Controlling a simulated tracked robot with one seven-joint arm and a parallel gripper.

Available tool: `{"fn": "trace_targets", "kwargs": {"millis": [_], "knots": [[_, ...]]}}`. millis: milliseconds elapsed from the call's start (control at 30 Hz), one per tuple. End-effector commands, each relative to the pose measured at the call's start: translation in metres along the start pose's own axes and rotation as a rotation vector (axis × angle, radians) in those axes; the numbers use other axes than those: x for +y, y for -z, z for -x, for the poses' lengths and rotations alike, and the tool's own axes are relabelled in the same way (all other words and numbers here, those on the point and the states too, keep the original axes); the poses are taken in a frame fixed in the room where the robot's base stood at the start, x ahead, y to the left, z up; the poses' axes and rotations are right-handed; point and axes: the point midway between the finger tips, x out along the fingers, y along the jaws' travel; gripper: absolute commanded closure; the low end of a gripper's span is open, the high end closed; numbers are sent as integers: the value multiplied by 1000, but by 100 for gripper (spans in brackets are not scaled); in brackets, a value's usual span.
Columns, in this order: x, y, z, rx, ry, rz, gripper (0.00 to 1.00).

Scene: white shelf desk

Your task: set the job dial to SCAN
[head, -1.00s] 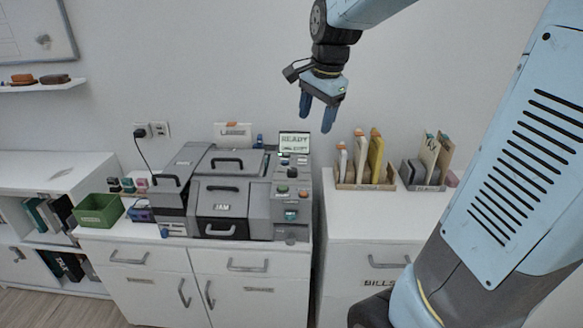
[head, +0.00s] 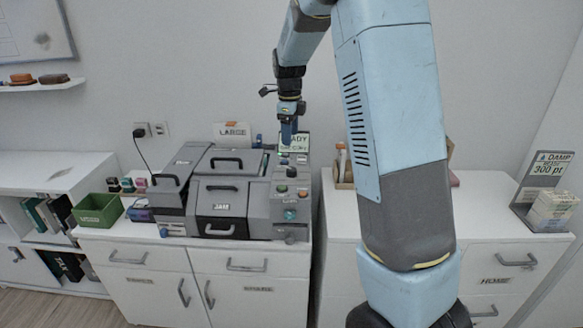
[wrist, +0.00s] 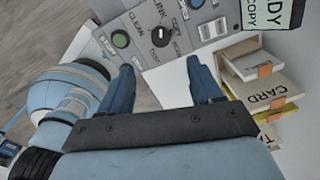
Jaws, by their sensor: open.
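The grey machine's control panel (head: 291,195) is on its right side. In the wrist view, a dark round dial (wrist: 160,37) with a pale pointer mark sits on the panel among small printed labels; I cannot read which label it points at. A green button (wrist: 120,39) is beside it. My gripper (wrist: 161,68) is open and empty, its two blue fingers apart and pointing toward the panel below the dial in the picture, not visibly touching it. In the head view my gripper (head: 288,140) hangs downward above the panel, in front of the display.
The display (wrist: 268,14) reads READY and COPY, and my gripper partly covers it in the head view. Card trays (wrist: 262,88) are right of the panel. A green bin (head: 98,212) stands left of the machine. My arm hides part of the right cabinet.

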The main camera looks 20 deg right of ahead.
Motion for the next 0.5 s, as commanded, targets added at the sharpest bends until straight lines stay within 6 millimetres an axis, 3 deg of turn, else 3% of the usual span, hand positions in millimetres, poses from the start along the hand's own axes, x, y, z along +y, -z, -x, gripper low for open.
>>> {"fn": "trace_targets", "kwargs": {"millis": [500], "knots": [[1, 1, -86, 2, -2, 2, 36]]}}
